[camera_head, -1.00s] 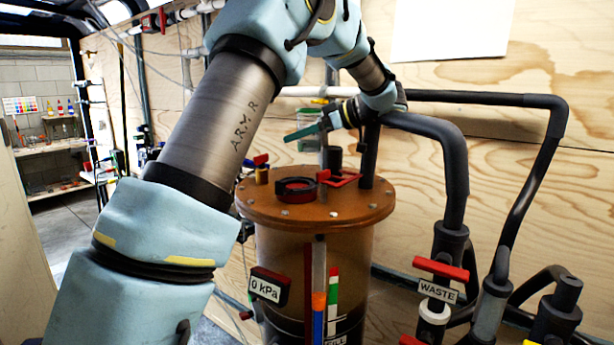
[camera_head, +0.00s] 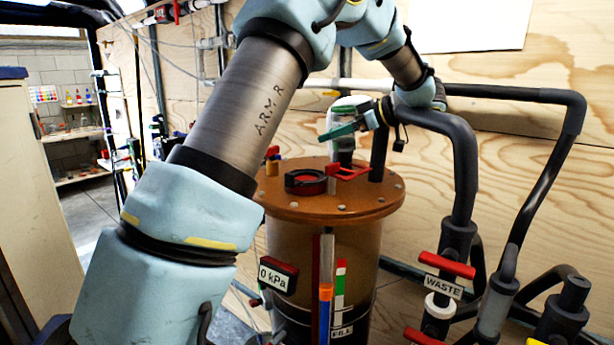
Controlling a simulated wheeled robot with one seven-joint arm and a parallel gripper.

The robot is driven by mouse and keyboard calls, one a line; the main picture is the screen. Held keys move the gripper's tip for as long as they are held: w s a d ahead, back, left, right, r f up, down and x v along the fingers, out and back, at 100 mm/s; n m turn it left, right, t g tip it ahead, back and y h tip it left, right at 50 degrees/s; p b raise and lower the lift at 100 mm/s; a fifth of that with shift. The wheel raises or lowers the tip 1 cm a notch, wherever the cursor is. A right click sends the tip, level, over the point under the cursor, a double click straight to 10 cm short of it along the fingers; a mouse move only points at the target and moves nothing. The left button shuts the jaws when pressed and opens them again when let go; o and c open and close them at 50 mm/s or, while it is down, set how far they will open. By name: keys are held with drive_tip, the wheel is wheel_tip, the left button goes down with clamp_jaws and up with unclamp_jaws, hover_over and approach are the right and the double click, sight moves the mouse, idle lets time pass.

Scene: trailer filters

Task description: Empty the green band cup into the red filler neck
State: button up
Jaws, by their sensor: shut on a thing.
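The clear cup (camera_head: 349,103) with a green band is above the back of the tank lid, partly hidden by a green finger of my gripper. My gripper (camera_head: 342,132) is shut on it, reaching in from the right. Whether the cup is upright or tilted, and what it holds, I cannot tell. The red filler neck (camera_head: 306,182), a red and black ring, sits on the brown lid (camera_head: 285,209). The ring appears open at the top. The cup is up and to the right of it in the picture, apart from it.
A red handle (camera_head: 348,172) and a black post stand on the lid beside the ring. Black pipes (camera_head: 462,160) rise at the right, close to my wrist. A WASTE valve (camera_head: 447,265) is at lower right. A plywood wall stands behind.

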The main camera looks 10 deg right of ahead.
drive_tip(key=shift+s+a+f+n+h, duration=0.2)
drive_tip(key=shift+a+f+n+h, duration=0.05)
drive_tip(key=shift+f+n+h, duration=0.15)
drive_tip(key=a+n+h, duration=0.1)
drive_tip(key=s+n+t+h, duration=0.1)
drive_tip(key=shift+a+n+h, duration=0.4)
drive_tip(key=shift+f+t+h, duration=0.1)
drive_tip(key=shift+t+h, duration=0.2)
idle(0.5)
drive_tip(key=shift+f+n+b, duration=0.15)
drive_tip(key=shift+n+b, duration=0.15)
drive_tip(key=shift+b, duration=0.4)
drive_tip(key=shift+w+d+f+n+t+h+b, duration=0.15)
drive_tip(key=shift+n+t+h+b, duration=0.3)
drive_tip(key=shift+b, duration=2)
drive_tip(key=shift+s+d+f+n+t+h+b, duration=0.15)
drive_tip(key=shift+n+h+b, duration=0.45)
drive_tip(key=shift+b, duration=1.85)
drive_tip(key=shift+w+f+n+t+h+b, duration=0.1)
drive_tip(key=shift+f+n+t+h+b, duration=0.4)
drive_tip(key=shift+b, duration=3.25)
drive_tip(key=shift+a+r+n+h+b, duration=0.45)
drive_tip(key=shift+r+n+b, duration=0.1)
drive_tip(key=shift+b, duration=0.45)
